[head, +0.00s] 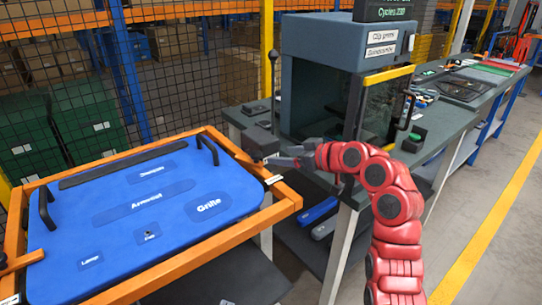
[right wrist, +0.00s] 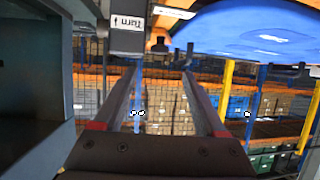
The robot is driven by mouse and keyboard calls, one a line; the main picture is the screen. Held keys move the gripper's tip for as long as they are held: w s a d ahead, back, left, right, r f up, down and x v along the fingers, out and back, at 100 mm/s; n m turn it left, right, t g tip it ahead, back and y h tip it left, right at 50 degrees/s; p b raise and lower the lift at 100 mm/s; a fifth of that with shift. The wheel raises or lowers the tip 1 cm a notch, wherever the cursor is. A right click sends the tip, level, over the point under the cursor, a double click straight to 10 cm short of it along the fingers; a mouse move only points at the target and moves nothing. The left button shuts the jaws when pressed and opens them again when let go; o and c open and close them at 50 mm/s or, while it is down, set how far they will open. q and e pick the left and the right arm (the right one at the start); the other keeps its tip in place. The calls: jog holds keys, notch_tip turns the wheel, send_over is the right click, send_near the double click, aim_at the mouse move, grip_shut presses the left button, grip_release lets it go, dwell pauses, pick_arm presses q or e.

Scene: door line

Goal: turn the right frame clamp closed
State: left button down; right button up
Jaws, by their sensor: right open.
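In the right wrist view a dark block with a white "turn" label (right wrist: 127,22) hangs at the top, just beyond my left-hand finger. My right gripper (head: 284,161) is open and empty, its fingertips close beside the clamp's lower right; contact cannot be told. The same gripper (right wrist: 160,78) shows its two fingers spread in the right wrist view. My left gripper is not in view.
The orange frame (head: 160,285) holds a blue door panel (head: 120,215) with black handles. An orange lever (head: 20,262) lies at the left frame edge. A grey cabinet (head: 315,85) stands on a workbench close behind my right arm. Open floor lies at the far right.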

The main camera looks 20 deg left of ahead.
jog(key=v, duration=0.7)
jog(key=shift+d, duration=0.25)
jog(key=shift+s+r, duration=0.1)
jog(key=shift+c, duration=0.2)
